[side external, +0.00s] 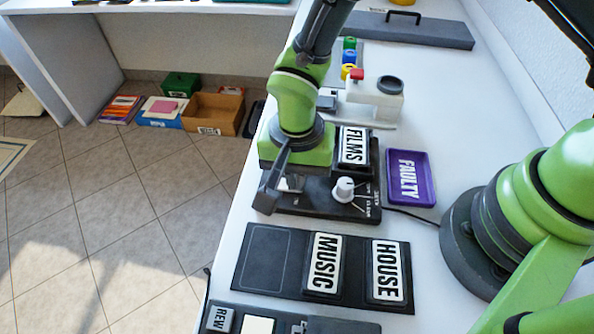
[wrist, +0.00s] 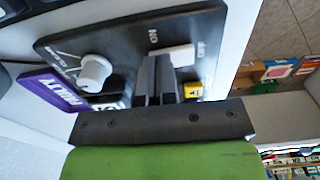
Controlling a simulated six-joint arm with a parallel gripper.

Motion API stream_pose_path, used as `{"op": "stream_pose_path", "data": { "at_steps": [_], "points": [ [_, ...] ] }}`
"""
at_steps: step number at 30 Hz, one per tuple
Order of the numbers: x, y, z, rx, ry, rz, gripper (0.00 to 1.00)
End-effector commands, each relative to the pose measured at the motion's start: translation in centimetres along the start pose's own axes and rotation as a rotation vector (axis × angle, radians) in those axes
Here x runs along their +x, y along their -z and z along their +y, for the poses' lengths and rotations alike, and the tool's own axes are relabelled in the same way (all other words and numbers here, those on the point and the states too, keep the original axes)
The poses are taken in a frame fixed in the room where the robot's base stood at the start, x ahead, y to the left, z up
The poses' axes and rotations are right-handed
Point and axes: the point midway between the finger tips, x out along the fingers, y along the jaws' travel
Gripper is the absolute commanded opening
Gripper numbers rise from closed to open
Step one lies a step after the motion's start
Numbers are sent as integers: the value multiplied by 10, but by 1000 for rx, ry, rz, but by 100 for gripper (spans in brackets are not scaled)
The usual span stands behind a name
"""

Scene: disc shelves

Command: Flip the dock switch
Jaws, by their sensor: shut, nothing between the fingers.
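The black dock panel (side external: 320,204) lies on the white counter, with a white knob (side external: 344,189) on it. A white switch (side external: 290,184) sits on the panel beside my gripper (side external: 270,197) and is partly hidden by it. In the wrist view the panel (wrist: 120,42) carries ON and OFF marks, and the white switch (wrist: 182,56) shows just right of my fingertips (wrist: 157,68). The fingers are together with nothing between them, low over the panel. I cannot tell whether they touch the switch, or which way it is set.
A purple FAULTY tray (side external: 409,178) and a FILMS block (side external: 353,146) are close to the panel. The counter's left edge drops to a tiled floor with boxes.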

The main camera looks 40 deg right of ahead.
Motion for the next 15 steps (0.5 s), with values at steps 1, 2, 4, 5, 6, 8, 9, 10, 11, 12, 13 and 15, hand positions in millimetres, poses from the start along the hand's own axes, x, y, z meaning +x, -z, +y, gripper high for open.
{"op": "stream_pose_path", "data": {
  "at_steps": [1,2,4,5,6,8,9,10,11,12,13,15],
  "points": [
    [2,0,1,0,-2,0,0],
    [5,0,2,0,-3,-1,0],
    [4,0,1,0,-1,0,0],
    [4,0,1,0,-2,0,0],
    [4,0,1,0,-2,0,0],
    [4,0,1,0,-3,0,0],
    [4,0,1,-1,-3,0,0],
    [4,0,1,-1,-3,0,0],
    [4,0,0,-1,-3,0,0],
    [4,0,-1,-1,-2,0,0],
    [4,0,-2,-1,-1,0,0],
    [3,0,-4,-2,-1,0,0]
  ]
}}
